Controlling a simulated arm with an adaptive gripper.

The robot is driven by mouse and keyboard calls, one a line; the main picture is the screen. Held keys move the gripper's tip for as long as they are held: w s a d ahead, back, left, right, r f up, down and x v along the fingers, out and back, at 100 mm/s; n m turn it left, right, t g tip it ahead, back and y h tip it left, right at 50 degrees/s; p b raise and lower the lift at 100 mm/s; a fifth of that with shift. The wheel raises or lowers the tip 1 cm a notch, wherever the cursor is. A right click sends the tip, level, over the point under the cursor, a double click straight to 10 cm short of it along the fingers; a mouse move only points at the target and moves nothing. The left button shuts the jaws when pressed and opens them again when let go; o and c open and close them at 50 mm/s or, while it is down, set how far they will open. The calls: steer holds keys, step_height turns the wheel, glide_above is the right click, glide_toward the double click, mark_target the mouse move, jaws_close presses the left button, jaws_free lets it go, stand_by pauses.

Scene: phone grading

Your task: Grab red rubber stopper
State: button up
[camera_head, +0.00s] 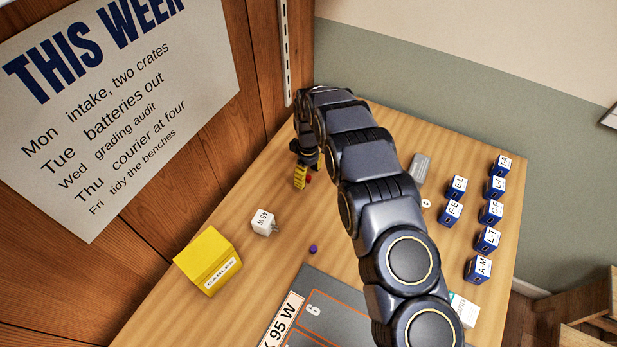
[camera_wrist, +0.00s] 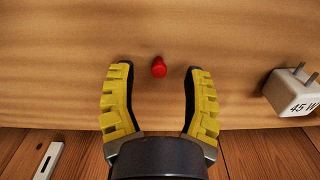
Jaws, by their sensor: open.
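The red rubber stopper (camera_wrist: 159,67) is a small red piece on the wooden table. In the wrist view it lies between and just beyond the tips of my gripper (camera_wrist: 158,70). My gripper's two yellow-padded fingers are spread wide and do not touch it. In the head view my gripper (camera_head: 303,178) is low over the far left part of the table, and a bit of the red stopper (camera_head: 309,179) shows beside a yellow finger. The rest of the stopper is hidden there by the gripper.
A white charger (camera_head: 264,222) stands left of my gripper, with a yellow box (camera_head: 208,260) and a purple piece (camera_head: 313,249) nearer. Several blue labelled boxes (camera_head: 487,240) and a grey object (camera_head: 420,168) stand at right. A dark mat (camera_head: 330,290) lies in front. A wooden wall (camera_head: 262,70) borders the table.

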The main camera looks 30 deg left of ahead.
steer(key=shift+f, duration=0.7)
steer(key=shift+c, duration=0.3)
steer(key=c, duration=0.7)
steer(key=shift+r, duration=0.1)
